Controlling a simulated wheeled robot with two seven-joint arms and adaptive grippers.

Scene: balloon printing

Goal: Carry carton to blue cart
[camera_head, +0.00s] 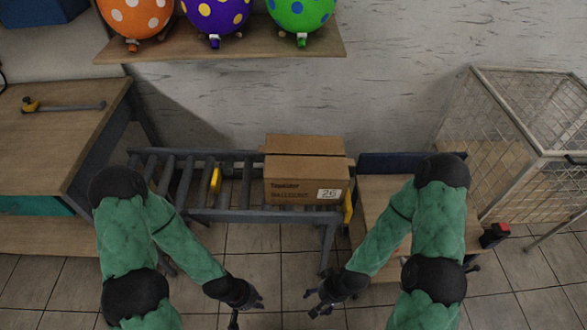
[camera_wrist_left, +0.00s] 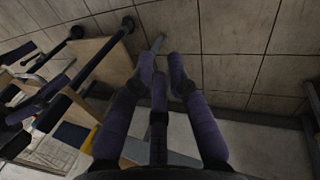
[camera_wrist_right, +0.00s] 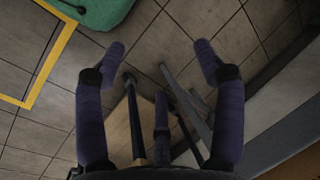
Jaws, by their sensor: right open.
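A low cart with a wooden deck (camera_head: 375,215) and a dark blue panel (camera_head: 385,163) stands right of the conveyor, partly hidden by my right arm. My left gripper (camera_head: 255,299) is in front of and below the conveyor, away from the carton. Its fingers are fairly close together in the left wrist view (camera_wrist_left: 161,62), with nothing seen between them. My right gripper (camera_head: 315,302) is open and empty, its fingers spread in the right wrist view (camera_wrist_right: 158,55).
A wooden workbench (camera_head: 55,125) stands at the left. A wire cage (camera_head: 500,140) stands at the right. A shelf (camera_head: 220,52) at the back carries orange, purple and green balloons. Yellow stops (camera_head: 215,180) show on the conveyor. The tiled floor in front is clear.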

